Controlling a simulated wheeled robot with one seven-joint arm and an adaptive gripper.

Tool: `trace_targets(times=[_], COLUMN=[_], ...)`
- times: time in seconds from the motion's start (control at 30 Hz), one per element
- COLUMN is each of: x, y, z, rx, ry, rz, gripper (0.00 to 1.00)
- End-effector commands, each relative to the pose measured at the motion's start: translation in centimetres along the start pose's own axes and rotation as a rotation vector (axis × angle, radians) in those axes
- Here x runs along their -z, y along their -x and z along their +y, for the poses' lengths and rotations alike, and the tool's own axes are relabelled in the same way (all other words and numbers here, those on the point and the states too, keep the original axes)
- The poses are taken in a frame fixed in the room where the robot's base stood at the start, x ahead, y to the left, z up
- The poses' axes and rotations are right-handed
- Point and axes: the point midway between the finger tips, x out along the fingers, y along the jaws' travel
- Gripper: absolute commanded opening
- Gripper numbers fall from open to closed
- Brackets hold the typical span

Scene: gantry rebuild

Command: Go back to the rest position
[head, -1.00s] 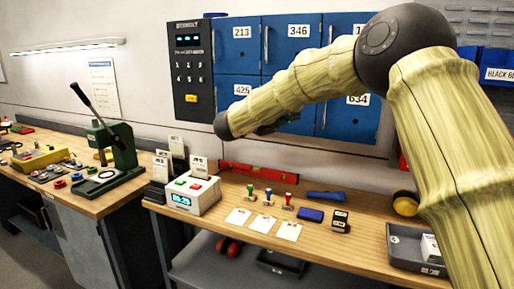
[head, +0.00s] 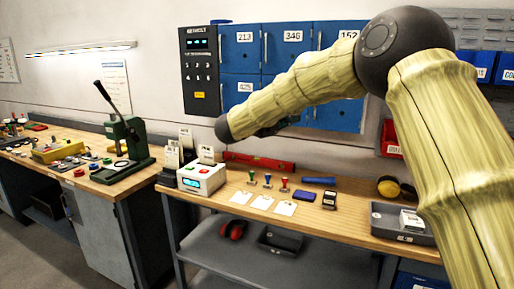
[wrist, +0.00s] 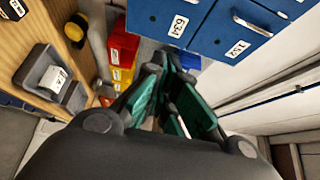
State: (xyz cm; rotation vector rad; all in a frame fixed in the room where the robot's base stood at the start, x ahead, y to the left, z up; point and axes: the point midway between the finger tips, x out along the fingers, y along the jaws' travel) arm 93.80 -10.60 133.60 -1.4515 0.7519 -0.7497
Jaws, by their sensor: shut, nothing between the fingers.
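My gripper (wrist: 180,98) shows in the wrist view with its dark links and green finger pads. It is shut with nothing between the fingers. In the head view my bent arm reaches across the upper right, and the gripper is mostly hidden behind its end link, in front of the blue lockers (head: 240,60). The gripper is above the workbench (head: 345,222) and touches nothing that I can see.
On the bench are a white box with a display (head: 201,180), several stamps, white cards, a red level (head: 260,161) and a grey tray (head: 378,226). A green press (head: 126,150) stands on the left bench. Red and yellow bins (wrist: 122,58) hang near the lockers.

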Motion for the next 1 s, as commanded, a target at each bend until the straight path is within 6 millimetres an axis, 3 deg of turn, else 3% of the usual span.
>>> trace_targets(times=[0.37,0.57,0.77,1.0], x=[-0.5,-0.4,0.9,4.5], y=[-1.1,-1.5,-1.4,0.1], z=[8.1,14.6,25.5,38.6], rx=[0.023,0.033,0.032,0.004], ry=[0.171,0.309,0.533,0.805], rz=[-0.104,-0.192,-0.342,-0.541], gripper=[0.0,0.0,0.0,0.0])
